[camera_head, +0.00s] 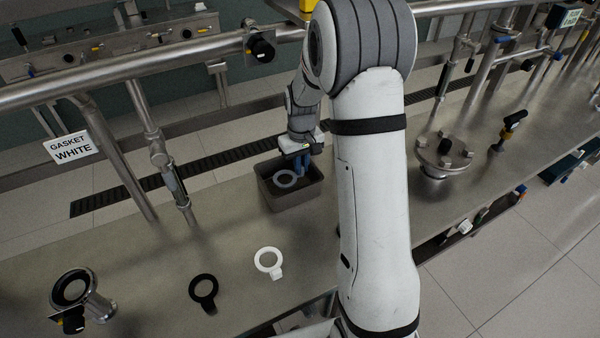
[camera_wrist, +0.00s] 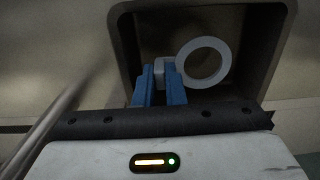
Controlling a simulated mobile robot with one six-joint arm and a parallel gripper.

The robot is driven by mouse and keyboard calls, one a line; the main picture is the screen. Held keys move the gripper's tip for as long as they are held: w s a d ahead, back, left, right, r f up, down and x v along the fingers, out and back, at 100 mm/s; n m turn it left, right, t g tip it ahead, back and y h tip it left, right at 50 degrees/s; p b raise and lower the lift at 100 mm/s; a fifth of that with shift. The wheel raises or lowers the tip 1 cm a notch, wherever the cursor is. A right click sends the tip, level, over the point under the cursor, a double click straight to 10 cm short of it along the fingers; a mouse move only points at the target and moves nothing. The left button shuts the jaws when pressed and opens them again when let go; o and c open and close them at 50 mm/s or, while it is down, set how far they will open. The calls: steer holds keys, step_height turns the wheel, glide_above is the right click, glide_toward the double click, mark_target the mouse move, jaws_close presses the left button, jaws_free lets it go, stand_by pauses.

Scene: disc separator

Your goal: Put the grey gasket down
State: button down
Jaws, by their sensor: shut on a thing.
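The grey gasket (camera_head: 286,179) is a flat ring with a small tab. My gripper (camera_head: 301,165) is shut on its tab and holds it at the opening of a dark grey bin (camera_head: 293,204) on the steel bench. In the wrist view, the blue fingers of my gripper (camera_wrist: 159,88) pinch the tab, and the ring of the gasket (camera_wrist: 222,64) extends to the right, in front of the bin's interior (camera_wrist: 140,30). I cannot tell whether the gasket touches the bin's floor.
A white gasket (camera_head: 268,262) and a black gasket (camera_head: 203,291) lie on the bench in front of the bin. A steel pipe fitting (camera_head: 95,300) stands at the left. A sign reading "GASKET WHITE" (camera_head: 73,148) hangs behind. A bolted flange (camera_head: 442,155) stands at the right.

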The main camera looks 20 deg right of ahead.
steer(key=shift+a+f, duration=0.1)
steer(key=shift+f, duration=1.6)
steer(key=shift+f, duration=0.15)
steer(key=c, duration=1.8)
jaws_free()
steer(key=r, duration=0.8)
steer(key=shift+s, duration=0.2)
steer(key=s+a+r+t, duration=0.1)
steer(key=s+r, duration=0.2)
steer(key=s, duration=0.5)
steer(key=s+a+r+m, duration=0.1)
steer(key=s+r, duration=0.3)
steer(key=s, duration=0.4)
steer(key=s+a+r+m+t, duration=0.1)
steer(key=s+r, duration=0.2)
steer(key=s, duration=0.6)
steer(key=shift+a+r+t, duration=0.15)
steer(key=shift+r+t, duration=0.15)
steer(key=shift+r, duration=0.1)
